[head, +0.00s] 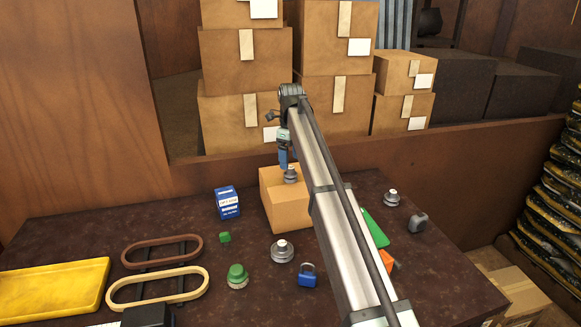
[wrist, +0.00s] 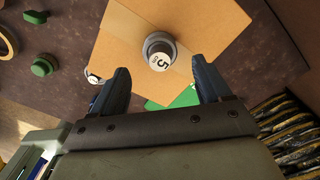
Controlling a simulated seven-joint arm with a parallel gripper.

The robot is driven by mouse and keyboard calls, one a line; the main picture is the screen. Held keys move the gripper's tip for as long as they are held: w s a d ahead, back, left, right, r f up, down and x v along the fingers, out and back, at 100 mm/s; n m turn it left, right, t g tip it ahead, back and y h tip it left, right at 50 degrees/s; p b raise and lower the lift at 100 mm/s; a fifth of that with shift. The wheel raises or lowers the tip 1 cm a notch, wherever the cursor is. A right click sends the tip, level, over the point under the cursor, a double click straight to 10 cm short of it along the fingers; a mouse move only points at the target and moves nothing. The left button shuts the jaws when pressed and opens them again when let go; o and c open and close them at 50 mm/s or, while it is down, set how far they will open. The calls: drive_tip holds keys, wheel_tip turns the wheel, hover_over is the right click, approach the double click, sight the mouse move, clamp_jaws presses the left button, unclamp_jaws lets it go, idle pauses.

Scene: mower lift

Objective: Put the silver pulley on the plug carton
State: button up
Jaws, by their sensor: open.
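A silver-grey stepped pulley (head: 291,176) with a round white label stands upright on top of a plain brown carton (head: 285,208). In the wrist view the pulley (wrist: 159,52) sits near the middle of the carton's top (wrist: 120,45), the label showing a large 5. My gripper (head: 285,160) is directly above it. In the wrist view its two dark blue fingers (wrist: 161,75) are spread wide, with clear gaps to the pulley. Any contact is hard to tell in the head view. Similar silver pieces stand on the table in front of the carton (head: 282,251) and to its right (head: 391,198).
A blue printed box (head: 227,202) stands left of the carton. Green knobs (head: 237,276), a blue padlock (head: 307,275), oval belts (head: 160,252) and a yellow tray (head: 50,290) lie in front and left. Large stacked cartons (head: 245,60) rise behind. Bare table lies between the small objects.

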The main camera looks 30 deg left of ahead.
sight(291, 167)
wheel_tip(291, 167, up, 7)
idle(0.3)
drive_tip(key=shift+r, duration=0.1)
